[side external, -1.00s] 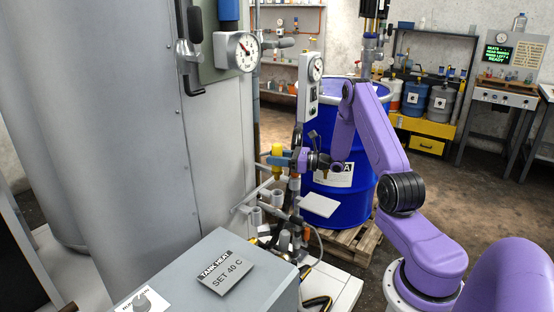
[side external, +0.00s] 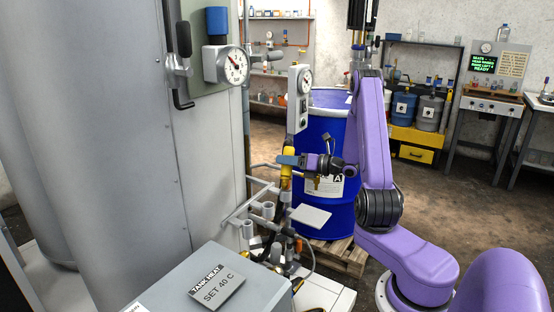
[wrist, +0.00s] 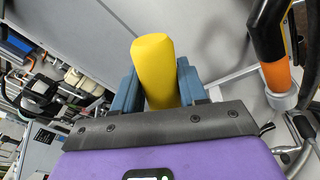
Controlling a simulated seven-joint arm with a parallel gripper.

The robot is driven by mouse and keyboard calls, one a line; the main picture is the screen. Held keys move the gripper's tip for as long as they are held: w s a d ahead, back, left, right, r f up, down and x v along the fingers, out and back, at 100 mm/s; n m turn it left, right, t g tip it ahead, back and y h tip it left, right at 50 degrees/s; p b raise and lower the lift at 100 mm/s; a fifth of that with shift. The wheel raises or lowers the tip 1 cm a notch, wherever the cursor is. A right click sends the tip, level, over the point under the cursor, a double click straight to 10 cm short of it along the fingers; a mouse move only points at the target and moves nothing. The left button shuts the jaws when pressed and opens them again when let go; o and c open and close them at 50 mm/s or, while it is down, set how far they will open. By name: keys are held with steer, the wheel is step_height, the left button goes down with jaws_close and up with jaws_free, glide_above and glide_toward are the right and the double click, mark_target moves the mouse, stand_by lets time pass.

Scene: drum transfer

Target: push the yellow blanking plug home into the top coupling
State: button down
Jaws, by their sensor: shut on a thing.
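The yellow blanking plug (side external: 287,178) is upright between the blue fingers of my gripper (side external: 287,161), which is shut on it. In the wrist view, the rounded yellow plug (wrist: 155,72) stands between both blue fingertips of my gripper (wrist: 157,88). The plug's lower end is close to the pipework under the gauge box in the side view. I cannot tell whether it touches anything there. I cannot make out the top coupling clearly.
A gauge box (side external: 298,110) stands just behind the gripper. Grey open cups (side external: 267,210) and a pale plate (side external: 311,215) are below. A blue drum (side external: 330,140) stands behind. A big grey tank (side external: 130,120) is at left. In the wrist view, an orange-banded pipe (wrist: 277,75) is to the right.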

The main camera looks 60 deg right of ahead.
steer(key=shift+s+a+m+h, duration=1.85)
steer(key=shift+s+m, duration=2.4)
steer(key=shift+m, duration=1.45)
step_height(320, 180, down, 26)
steer(key=m, duration=0.3)
steer(key=shift+y, duration=0.25)
steer(key=shift+a+r, duration=0.1)
steer(key=shift+a, duration=2.8)
steer(key=shift+a, duration=2.25)
steer(key=c, duration=0.5)
jaws_free()
steer(key=shift+s+d, duration=0.1)
